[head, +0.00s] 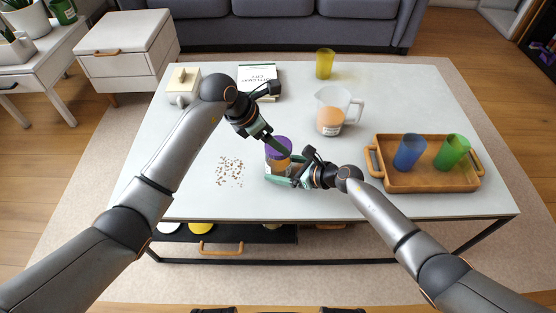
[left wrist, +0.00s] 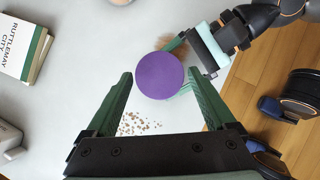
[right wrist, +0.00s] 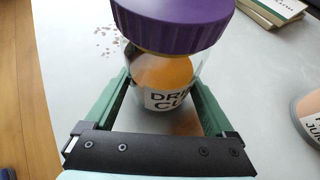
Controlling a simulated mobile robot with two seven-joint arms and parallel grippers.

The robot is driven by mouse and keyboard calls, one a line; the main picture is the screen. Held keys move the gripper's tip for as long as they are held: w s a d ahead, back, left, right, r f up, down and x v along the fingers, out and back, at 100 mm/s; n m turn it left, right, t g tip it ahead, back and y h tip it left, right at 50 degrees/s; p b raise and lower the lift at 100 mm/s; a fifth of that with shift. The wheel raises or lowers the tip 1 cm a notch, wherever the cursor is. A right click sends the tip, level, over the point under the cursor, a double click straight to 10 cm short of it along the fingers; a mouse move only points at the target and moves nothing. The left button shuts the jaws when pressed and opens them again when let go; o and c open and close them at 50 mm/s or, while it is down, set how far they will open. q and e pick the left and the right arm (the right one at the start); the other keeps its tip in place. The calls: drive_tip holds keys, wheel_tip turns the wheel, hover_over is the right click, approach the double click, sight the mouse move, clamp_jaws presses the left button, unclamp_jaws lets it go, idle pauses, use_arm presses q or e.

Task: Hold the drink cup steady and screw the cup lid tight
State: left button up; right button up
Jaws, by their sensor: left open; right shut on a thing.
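The drink cup (right wrist: 168,85) is clear with orange contents and a "DRINK CUP" label, upright near the table's front edge. The purple lid (head: 279,146) sits on top of the cup; the right wrist view shows its ribbed side (right wrist: 175,25). My right gripper (head: 280,177) is shut on the cup's body, one green finger on each side. My left gripper (head: 276,146) is open above the lid. In the left wrist view the round lid top (left wrist: 160,76) shows between and beyond the open fingers (left wrist: 160,85). How tightly the lid sits is hard to tell.
Brown crumbs (head: 230,172) lie left of the cup. A juice pitcher (head: 331,119) stands behind right. A wooden tray (head: 425,181) holds a blue cup (head: 409,151) and a green cup (head: 452,152). A yellow cup (head: 325,64) and books (head: 258,74) are at the back.

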use_arm(q)
drive_tip(key=shift+o, duration=0.6)
drive_tip(key=d+m, duration=0.1)
drive_tip(key=m, duration=0.2)
drive_tip(key=s+d+m+g, duration=0.1)
drive_tip(key=d+m, duration=0.1)
drive_tip(key=m, duration=0.1)
drive_tip(key=s+d+m+g+y, duration=0.1)
drive_tip(key=d+m, duration=0.1)
drive_tip(key=m, duration=0.1)
drive_tip(key=shift+s+d+r, duration=0.1)
drive_tip(key=shift+d+r, duration=0.15)
drive_tip(key=w+a+r+m+y, duration=0.1)
drive_tip(key=m, duration=0.3)
drive_tip(key=w+a+r+m+y, duration=0.1)
drive_tip(key=a+r+m+y, duration=0.1)
drive_tip(key=m, duration=0.3)
drive_tip(key=w+a+r+m+g+y, duration=0.1)
drive_tip(key=r+m, duration=0.1)
drive_tip(key=m, duration=0.3)
drive_tip(key=shift+a+r, duration=0.1)
drive_tip(key=shift+a, duration=0.05)
drive_tip(key=shift+f, duration=4.15)
drive_tip(key=shift+r, duration=1.15)
